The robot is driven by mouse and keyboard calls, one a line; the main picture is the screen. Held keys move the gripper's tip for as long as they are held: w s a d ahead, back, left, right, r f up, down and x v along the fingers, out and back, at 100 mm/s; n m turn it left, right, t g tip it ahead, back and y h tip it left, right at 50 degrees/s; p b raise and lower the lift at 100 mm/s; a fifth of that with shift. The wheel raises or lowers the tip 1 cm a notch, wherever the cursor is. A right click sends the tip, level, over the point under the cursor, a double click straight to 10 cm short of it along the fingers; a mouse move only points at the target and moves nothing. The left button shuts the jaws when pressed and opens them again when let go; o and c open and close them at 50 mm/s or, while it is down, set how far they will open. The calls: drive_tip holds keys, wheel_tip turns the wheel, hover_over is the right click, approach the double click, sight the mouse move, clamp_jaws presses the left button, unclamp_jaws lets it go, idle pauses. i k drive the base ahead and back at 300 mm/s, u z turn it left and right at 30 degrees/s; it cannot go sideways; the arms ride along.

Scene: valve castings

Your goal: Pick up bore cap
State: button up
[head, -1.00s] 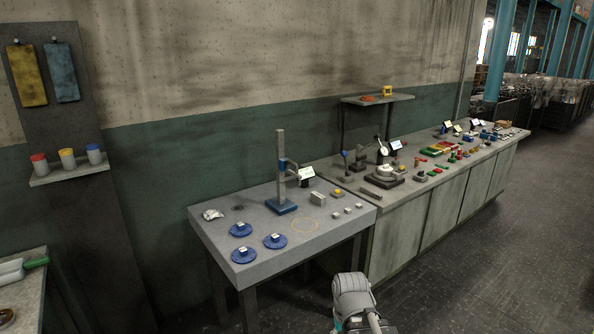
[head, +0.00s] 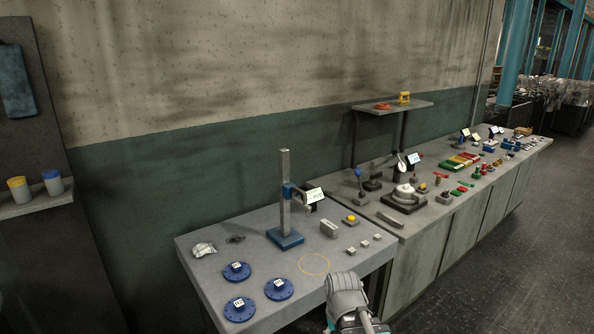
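I cannot tell for certain which thing is the bore cap. Three blue round flanged discs with white labels lie on the near grey table: one at the back (head: 237,271), one at the right (head: 279,289) and one at the front (head: 240,309). Small red and green parts (head: 462,189) stand on the long bench, too small to make out. Part of my grey arm shows at the bottom edge, in front of the table. My gripper's fingers are not in view.
A height-gauge stand (head: 285,238) with a blue base stands on the near table (head: 210,284). A yellow circle (head: 314,264) marks a bare spot. Small grey blocks (head: 364,244) sit at its right. A dial fixture (head: 404,199) stands on the long bench. Floor at right is clear.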

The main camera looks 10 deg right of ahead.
sight(406, 188)
drive_tip(key=z, duration=0.15)
drive_tip(key=i, duration=0.95)
drive_tip(key=z, duration=0.65)
drive_tip(key=i, duration=1.1)
drive_tip(key=z, duration=0.35)
drive_tip(key=k, duration=0.9)
drive_tip(key=z, duration=0.15)
drive_tip(key=i, duration=0.45)
